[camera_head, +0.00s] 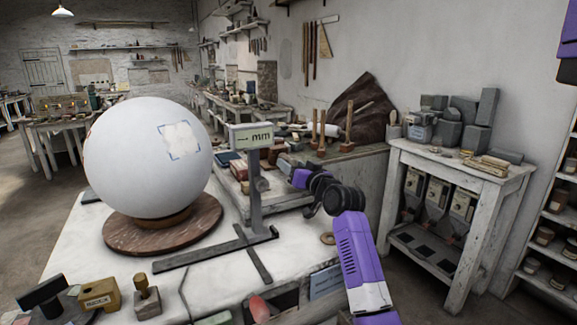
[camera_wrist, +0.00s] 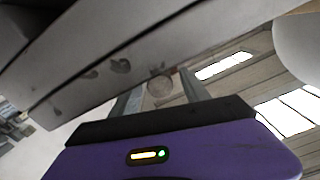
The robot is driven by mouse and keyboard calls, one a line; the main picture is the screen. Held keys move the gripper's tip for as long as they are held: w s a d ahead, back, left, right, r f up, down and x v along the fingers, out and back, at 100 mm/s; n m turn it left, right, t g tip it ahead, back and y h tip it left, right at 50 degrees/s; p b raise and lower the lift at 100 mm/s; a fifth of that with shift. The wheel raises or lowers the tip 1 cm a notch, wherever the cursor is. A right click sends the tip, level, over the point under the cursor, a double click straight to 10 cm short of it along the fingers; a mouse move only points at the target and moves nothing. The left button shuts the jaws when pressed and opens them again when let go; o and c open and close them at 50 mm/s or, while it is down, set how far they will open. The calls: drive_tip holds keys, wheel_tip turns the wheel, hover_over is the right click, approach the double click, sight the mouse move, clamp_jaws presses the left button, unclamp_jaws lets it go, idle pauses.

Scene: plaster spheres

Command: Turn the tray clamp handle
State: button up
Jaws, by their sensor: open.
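My gripper (camera_wrist: 159,80) is open in the wrist view, with its two grey fingers pointing up past the purple housing. A round greyish knob (camera_wrist: 160,88) shows between the fingertips, under a long pale beam or edge (camera_wrist: 110,50). It may be the tray clamp handle, but I cannot tell for sure. Contact with the fingers cannot be made out. In the head view my purple and black arm reaches over the bench, and my gripper (camera_head: 288,170) is beside the stacked trays (camera_head: 240,190). The fingertips are hidden there.
A large white sphere (camera_head: 148,158) sits on a round wooden base (camera_head: 163,225) on the white bench. A metal gauge stand marked "mm" (camera_head: 251,138) stands between it and my arm. Small tools (camera_head: 100,295) lie at the front left. A wooden side table (camera_head: 455,165) stands right.

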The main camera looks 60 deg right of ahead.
drive_tip(key=shift+b+v, duration=0.35)
drive_tip(key=shift+v, duration=1.75)
drive_tip(key=shift+s+r+n+p, duration=0.1)
drive_tip(key=shift+r+n+p, duration=0.15)
drive_tip(key=shift+n+p, duration=0.75)
drive_tip(key=shift+n, duration=0.9)
drive_tip(key=shift+p+x, duration=1.15)
drive_tip(key=shift+x, duration=2.75)
drive_tip(key=shift+f, duration=0.1)
clamp_jaws()
drive_tip(key=m, duration=0.2)
drive_tip(key=shift+m, duration=1.2)
